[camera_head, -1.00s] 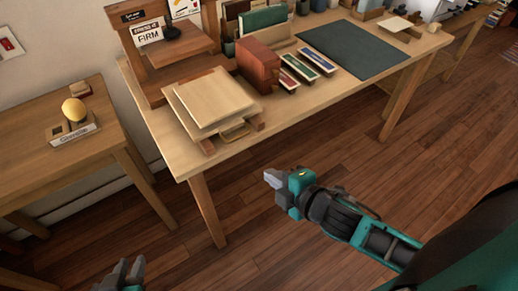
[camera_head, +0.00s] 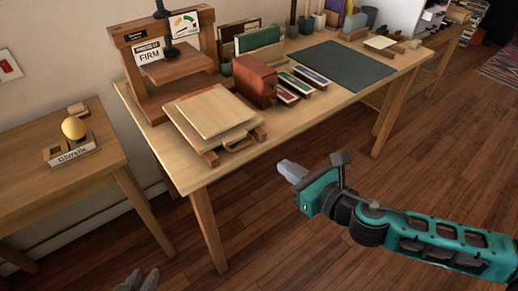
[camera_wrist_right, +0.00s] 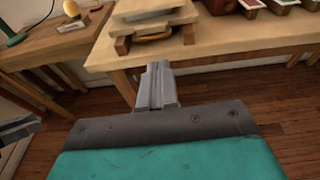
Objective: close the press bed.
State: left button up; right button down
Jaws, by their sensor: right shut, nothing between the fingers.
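The wooden press (camera_head: 163,55) stands at the left end of the workbench, with a dark screw at its top. Its press bed (camera_head: 213,111), a pale board on wooden rails, sticks out in front of the frame. A brass loop handle (camera_head: 240,145) is on the bed's front edge. The bed also shows at the top of the right wrist view (camera_wrist_right: 150,29). My right gripper (camera_head: 288,171) is shut and empty, in front of the bench and apart from the handle. My left gripper (camera_head: 139,279) shows only its fingertips at the bottom edge, apart and empty.
A reddish-brown box (camera_head: 253,80) stands right of the bed, beside several coloured trays (camera_head: 299,84). A dark mat (camera_head: 345,65) lies further right on the workbench (camera_head: 200,178). A side table (camera_head: 60,180) with a yellow knob object stands left. The floor in front is clear.

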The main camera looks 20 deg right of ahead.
jog(key=x, duration=1.1)
jog(key=shift+f+b, duration=0.1)
jog(key=shift+b, duration=0.2)
